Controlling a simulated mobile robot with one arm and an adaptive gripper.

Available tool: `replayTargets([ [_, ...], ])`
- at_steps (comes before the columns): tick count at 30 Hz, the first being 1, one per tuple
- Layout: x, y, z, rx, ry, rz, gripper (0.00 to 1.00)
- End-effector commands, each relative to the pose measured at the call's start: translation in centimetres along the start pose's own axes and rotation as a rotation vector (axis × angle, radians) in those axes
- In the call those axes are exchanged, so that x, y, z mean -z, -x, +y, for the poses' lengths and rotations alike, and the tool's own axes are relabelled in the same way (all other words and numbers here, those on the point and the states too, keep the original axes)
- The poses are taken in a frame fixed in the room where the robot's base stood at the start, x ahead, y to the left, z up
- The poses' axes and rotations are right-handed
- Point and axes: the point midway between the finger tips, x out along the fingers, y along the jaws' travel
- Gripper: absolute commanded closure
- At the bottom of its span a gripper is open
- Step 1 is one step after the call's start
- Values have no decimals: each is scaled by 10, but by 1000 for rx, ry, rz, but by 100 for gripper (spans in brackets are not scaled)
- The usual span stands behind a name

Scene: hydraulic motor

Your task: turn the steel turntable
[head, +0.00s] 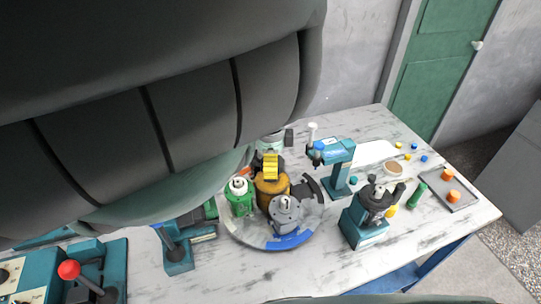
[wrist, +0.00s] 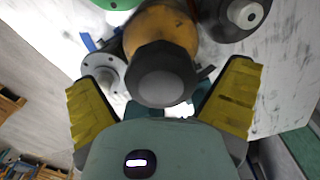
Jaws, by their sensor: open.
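The steel turntable (head: 246,233) is a round grey disc with a blue segment on its near rim, on the worktable in the head view. It carries a green housing (head: 240,204) at left, an orange-brown cylinder (head: 272,186) in the middle and a grey motor part (head: 285,214) in front. My gripper (wrist: 163,85) is open, its yellow fingers spread on either side of the black-topped orange-brown cylinder (wrist: 162,40) in the wrist view. A yellow finger also shows above the turntable in the head view. I cannot tell whether the fingers touch anything. My arm hides the turntable's far left.
A teal press (head: 338,160) and a teal stand with a black fixture (head: 368,217) are to the right. A tray with orange pieces (head: 463,194) lies at the right edge. A red-knobbed lever (head: 72,270) is at the lower left. Bare tabletop shows in front of the turntable.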

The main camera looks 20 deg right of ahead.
Motion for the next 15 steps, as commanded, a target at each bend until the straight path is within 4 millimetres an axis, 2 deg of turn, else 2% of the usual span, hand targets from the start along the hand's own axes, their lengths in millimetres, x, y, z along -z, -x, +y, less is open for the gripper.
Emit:
replayTargets([
  [8, -3, 26, -1, 2, 1, -5, 0],
  [13, -3, 49, -2, 7, 1, -4, 0],
  [15, 0, 52, 2, -5, -9, -5, 0],
])
